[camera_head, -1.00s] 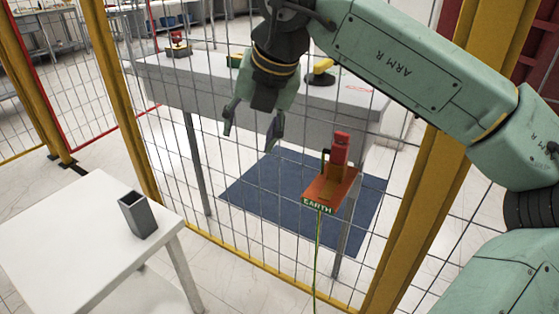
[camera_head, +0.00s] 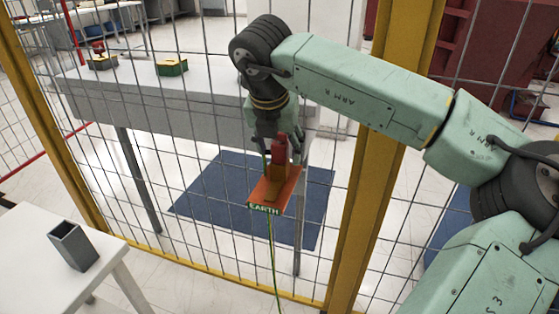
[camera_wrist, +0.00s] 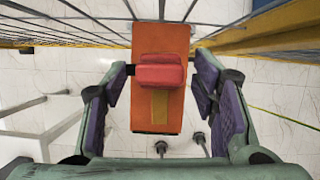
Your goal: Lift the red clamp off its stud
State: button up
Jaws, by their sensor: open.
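The red clamp (camera_head: 279,152) stands upright on an orange plate (camera_head: 285,187) with a green "EARTH" label at its front edge. The stud under the clamp is hidden. In the wrist view the clamp (camera_wrist: 159,76) shows as a red block across the orange plate (camera_wrist: 158,40), roughly centred between the fingers. My gripper (camera_head: 280,145) is at the clamp, reaching down from above and behind it. In the wrist view my gripper (camera_wrist: 160,88) is open, with one finger on each side of the clamp and a visible gap on both sides.
A wire mesh fence with yellow posts (camera_head: 385,130) stands close to the plate. A grey table (camera_head: 170,110) behind carries small devices. A white table (camera_head: 50,260) with a grey open box (camera_head: 74,246) is at the lower left. A green-yellow cable (camera_head: 273,250) hangs below the plate.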

jog(key=shift+x, duration=0.95)
jog(key=shift+c, duration=0.2)
jog(key=shift+r, duration=0.1)
jog(key=c, duration=1.2)
